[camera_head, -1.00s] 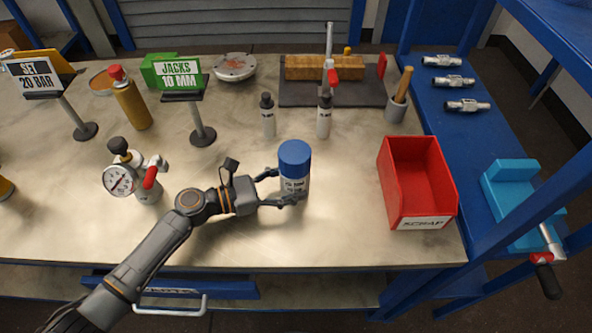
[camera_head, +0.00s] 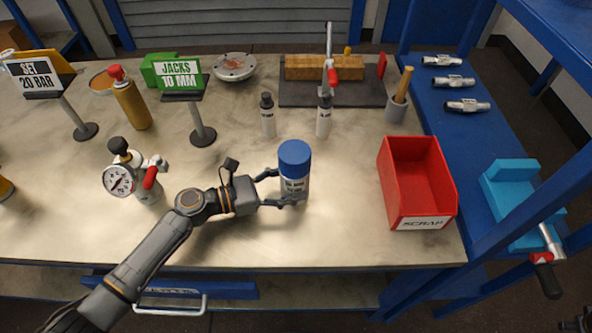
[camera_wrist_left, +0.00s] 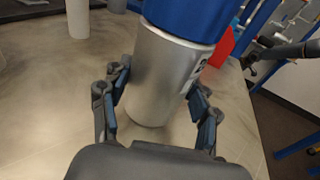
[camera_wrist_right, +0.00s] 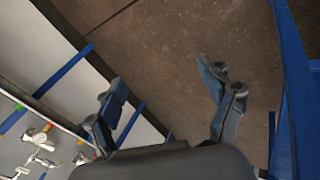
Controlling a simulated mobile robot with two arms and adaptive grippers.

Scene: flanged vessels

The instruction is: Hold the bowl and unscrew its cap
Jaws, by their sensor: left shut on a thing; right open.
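The bowl (camera_head: 295,187) is a silver-grey cylinder with dark print, upright on the bench, with a wide blue cap (camera_head: 294,155) on top. My left gripper (camera_head: 284,187) is shut on the bowl from the left, below the cap. In the left wrist view the bowl's grey body (camera_wrist_left: 158,80) stands between the two fingers, and the cap (camera_wrist_left: 190,15) is cut off by the top edge. My right gripper (camera_wrist_right: 162,85) is open and empty in the right wrist view, with floor behind it, away from the bowl.
A red scrap bin (camera_head: 418,190) stands right of the bowl. A pressure gauge (camera_head: 119,180) and a sign post (camera_head: 201,125) are at left. A blue frame post (camera_head: 480,240) rises beyond the bench's right edge.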

